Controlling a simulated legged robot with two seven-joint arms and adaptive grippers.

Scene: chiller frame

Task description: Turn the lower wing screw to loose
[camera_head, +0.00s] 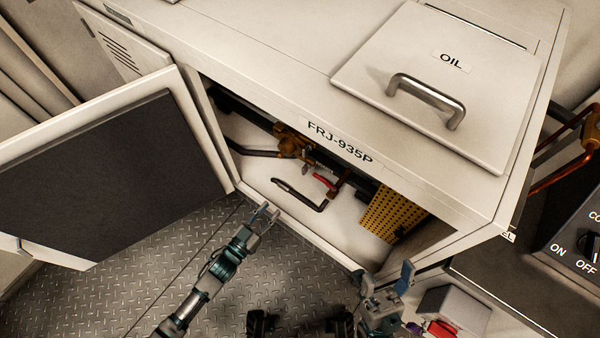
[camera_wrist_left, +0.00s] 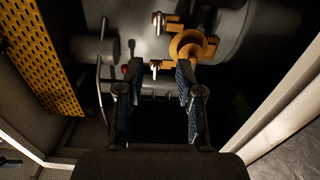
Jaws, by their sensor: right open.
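The brass-coloured valve fitting (camera_head: 292,143) sits on the dark pipe inside the open cabinet. In the left wrist view the fitting (camera_wrist_left: 188,45) carries two small light-metal screws, one nearer the top edge (camera_wrist_left: 158,22) and one nearer my fingers (camera_wrist_left: 155,69). I cannot tell from that view which is the lower wing screw. My left gripper (camera_head: 266,214) is open and empty at the cabinet's front opening; its fingers (camera_wrist_left: 152,82) show apart, with the nearer screw between their tips in the picture, no contact visible. My right gripper (camera_head: 386,287) is open and empty at lower right.
The open cabinet door (camera_head: 100,165) stands at the left. Inside the cabinet are a bent dark handle (camera_head: 300,195), a red-handled part (camera_head: 325,181) and a yellow perforated panel (camera_head: 395,214). The control box (camera_head: 580,250) is at the right. The metal floor (camera_head: 200,250) is clear.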

